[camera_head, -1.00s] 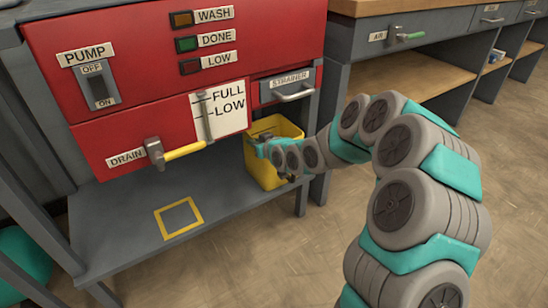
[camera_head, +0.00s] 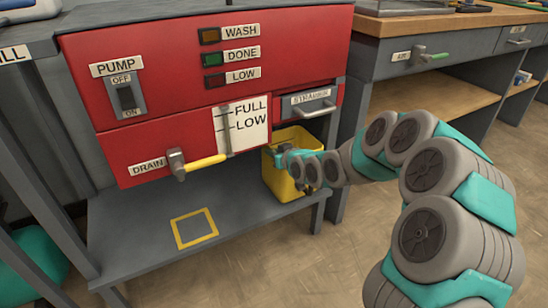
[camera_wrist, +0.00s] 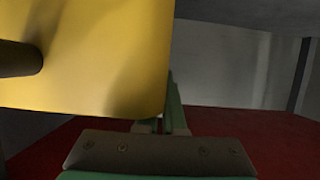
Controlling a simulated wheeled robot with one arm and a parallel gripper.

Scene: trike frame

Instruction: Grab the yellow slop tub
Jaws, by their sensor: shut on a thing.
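The yellow slop tub (camera_head: 281,180) stands on the grey lower shelf under the red washer, at the shelf's right end. My gripper (camera_head: 277,157) reaches in from the right and is shut on the tub near its upper front edge. In the wrist view the tub's yellow wall (camera_wrist: 95,60) fills the upper left, with a dark round bar in front of it. The gripper's fingers (camera_wrist: 172,110) show close together at the tub's edge. The exact grip point is partly hidden by the wrist.
A yellow square outline (camera_head: 195,228) is marked on the bare shelf (camera_head: 140,235) left of the tub. The drain valve with its yellow handle (camera_head: 206,163) juts out above the shelf. The strainer drawer (camera_head: 312,105) is above the tub. A shelf leg (camera_head: 318,216) stands at the right.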

